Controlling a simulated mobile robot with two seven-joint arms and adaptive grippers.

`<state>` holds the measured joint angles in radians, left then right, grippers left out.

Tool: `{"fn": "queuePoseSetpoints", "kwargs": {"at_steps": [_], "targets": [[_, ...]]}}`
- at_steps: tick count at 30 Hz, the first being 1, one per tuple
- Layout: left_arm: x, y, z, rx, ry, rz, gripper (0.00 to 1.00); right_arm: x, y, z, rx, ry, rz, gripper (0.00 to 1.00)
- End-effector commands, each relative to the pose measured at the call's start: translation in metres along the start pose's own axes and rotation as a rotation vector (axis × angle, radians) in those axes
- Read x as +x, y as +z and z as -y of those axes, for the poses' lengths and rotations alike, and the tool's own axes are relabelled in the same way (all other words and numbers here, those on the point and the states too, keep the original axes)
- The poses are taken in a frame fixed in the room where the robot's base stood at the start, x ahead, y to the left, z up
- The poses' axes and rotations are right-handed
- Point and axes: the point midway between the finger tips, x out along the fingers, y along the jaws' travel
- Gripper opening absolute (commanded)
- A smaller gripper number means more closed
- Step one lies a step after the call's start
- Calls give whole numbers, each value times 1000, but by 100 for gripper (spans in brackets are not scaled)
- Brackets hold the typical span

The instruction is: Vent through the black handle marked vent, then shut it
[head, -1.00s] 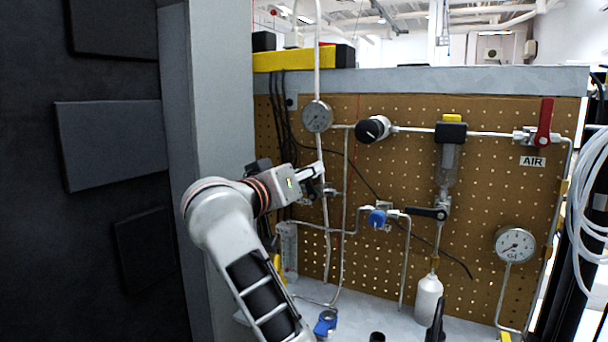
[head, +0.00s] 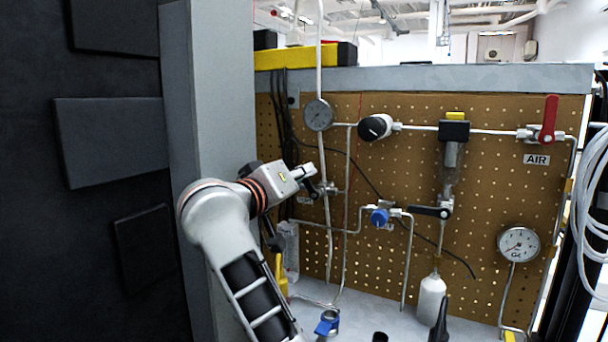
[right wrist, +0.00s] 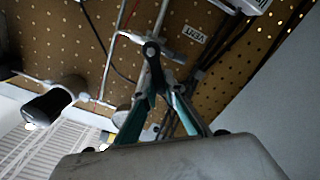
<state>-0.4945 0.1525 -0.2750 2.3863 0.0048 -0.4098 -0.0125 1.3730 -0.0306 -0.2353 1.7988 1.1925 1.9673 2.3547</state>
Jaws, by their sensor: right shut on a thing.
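The black vent handle (right wrist: 151,52) is on a small valve on the pegboard, beside the VENT label (right wrist: 194,34) in the right wrist view. My right gripper (right wrist: 157,88) has its teal fingers closed together around the lower end of this handle. In the head view the right gripper (head: 311,178) is at the left part of the board, just left of the vent valve (head: 333,189). The handle is mostly hidden there by the gripper. My left gripper is out of view.
Another black handle (head: 429,211) and a blue knob (head: 379,216) are to the right. A red handle (head: 549,120) is by the AIR label (head: 537,159). A grey post (head: 205,120) stands close on the left.

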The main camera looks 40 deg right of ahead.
Motion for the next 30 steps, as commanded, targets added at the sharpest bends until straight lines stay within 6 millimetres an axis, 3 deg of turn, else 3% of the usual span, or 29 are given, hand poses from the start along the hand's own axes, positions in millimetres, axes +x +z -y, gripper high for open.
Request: {"fn": "queuePoseSetpoints", "kwargs": {"at_steps": [18,30], "targets": [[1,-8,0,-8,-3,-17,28,-1,8,28,-577,-4,1,0],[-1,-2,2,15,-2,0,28,-1,17,38,-849,-3,0,0]]}}
